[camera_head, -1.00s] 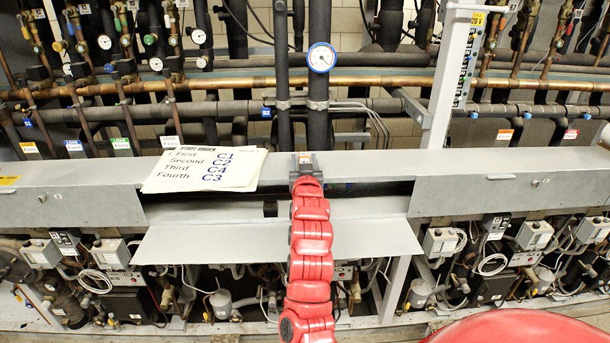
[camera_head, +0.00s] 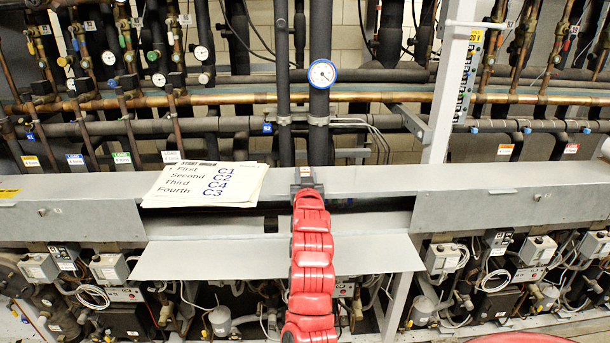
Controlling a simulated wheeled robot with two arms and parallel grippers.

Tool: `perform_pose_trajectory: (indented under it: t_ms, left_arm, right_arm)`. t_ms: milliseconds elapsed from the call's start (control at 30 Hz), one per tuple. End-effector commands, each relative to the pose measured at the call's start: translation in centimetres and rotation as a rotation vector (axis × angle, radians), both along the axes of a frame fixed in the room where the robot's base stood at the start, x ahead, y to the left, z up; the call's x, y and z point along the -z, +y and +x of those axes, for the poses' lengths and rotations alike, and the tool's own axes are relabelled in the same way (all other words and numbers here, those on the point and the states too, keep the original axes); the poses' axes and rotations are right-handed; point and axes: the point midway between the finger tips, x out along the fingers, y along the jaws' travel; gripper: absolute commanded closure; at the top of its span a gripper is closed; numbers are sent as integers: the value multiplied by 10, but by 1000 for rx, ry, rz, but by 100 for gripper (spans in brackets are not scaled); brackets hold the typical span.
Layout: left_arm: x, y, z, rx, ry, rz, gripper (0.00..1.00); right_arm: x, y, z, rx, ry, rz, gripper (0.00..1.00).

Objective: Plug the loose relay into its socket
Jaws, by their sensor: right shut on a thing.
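My red right arm rises through the middle of the head view, and its dark right gripper (camera_head: 304,177) is at the top face of the grey panel box, over its open middle section. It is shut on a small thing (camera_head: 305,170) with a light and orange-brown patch. That thing is too small to tell for sure as the relay. The relay's socket cannot be made out; the slot (camera_head: 375,204) behind the lowered flap is dark and partly hidden by my arm. My left gripper is not in view.
The grey flap (camera_head: 200,260) hangs open in front of the slot. A paper sheet with a start order (camera_head: 205,185) lies on the grey box (camera_head: 460,185), left of my gripper. Pipes and a blue-rimmed gauge (camera_head: 322,73) stand behind. Wiring and devices sit below.

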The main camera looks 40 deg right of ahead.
Motion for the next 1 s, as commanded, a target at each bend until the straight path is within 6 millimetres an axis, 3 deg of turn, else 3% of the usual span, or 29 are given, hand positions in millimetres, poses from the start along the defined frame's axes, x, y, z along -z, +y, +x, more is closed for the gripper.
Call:
perform_pose_trajectory:
  t_ms: [600,1000]
  left_arm:
    - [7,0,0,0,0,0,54]
    - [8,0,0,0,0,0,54]
  right_arm:
    - [-30,1,-2,0,-1,0,100]
    - [-29,23,-37,0,-1,1,100]
